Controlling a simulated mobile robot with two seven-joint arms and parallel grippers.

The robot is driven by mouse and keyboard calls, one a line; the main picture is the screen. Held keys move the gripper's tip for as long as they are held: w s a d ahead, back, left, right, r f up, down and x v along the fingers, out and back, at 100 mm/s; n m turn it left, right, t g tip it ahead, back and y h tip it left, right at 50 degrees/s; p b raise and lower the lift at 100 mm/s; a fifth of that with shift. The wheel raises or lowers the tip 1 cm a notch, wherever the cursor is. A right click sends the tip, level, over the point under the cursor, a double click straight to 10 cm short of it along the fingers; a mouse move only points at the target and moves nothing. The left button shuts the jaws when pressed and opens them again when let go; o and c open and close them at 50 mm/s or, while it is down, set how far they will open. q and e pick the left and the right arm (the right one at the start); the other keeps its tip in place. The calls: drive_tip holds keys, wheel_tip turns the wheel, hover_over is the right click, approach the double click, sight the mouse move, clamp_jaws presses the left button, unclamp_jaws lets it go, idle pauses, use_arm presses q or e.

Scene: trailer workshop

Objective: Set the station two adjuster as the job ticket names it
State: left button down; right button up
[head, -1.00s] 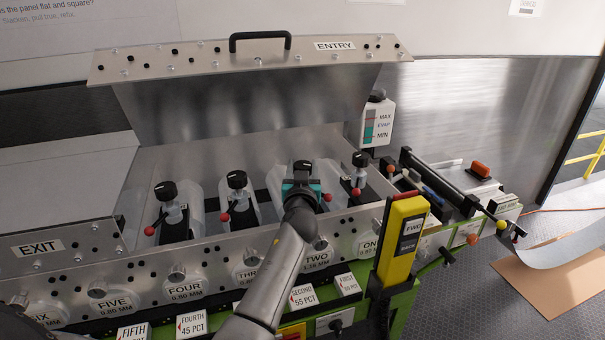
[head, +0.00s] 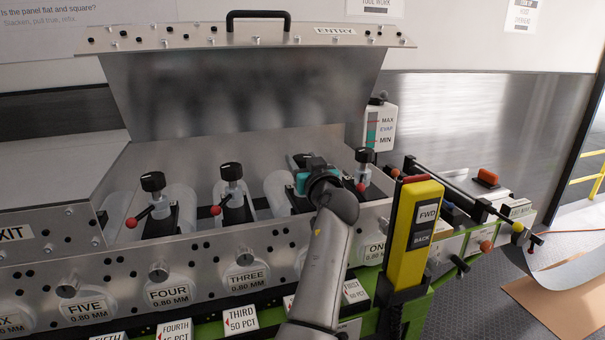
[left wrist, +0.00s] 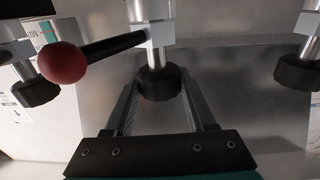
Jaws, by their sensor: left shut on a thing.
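The station two adjuster shows in the left wrist view as a black knurled knob (left wrist: 157,82) on a metal post, with a black lever (left wrist: 110,46) ending in a red ball (left wrist: 63,62). My left gripper (left wrist: 156,98) is shut on the knob, one finger on each side. In the head view my left gripper (head: 301,178) is at the station between three and one, and my arm hides the station two plate. The job ticket cannot be made out in these frames. My right gripper is not in view.
Adjusters for station three (head: 232,172), four (head: 152,182) and one (head: 363,156) stand close by with red-ball levers. The yellow FWD/BACK pendant (head: 413,235) stands right of my arm. The raised ENTRY cover (head: 250,100) is behind.

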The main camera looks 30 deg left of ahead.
use_arm(q)
drive_tip(key=shift+r, duration=0.1)
idle(0.3)
drive_tip(key=shift+c, duration=1.2)
unclamp_jaws()
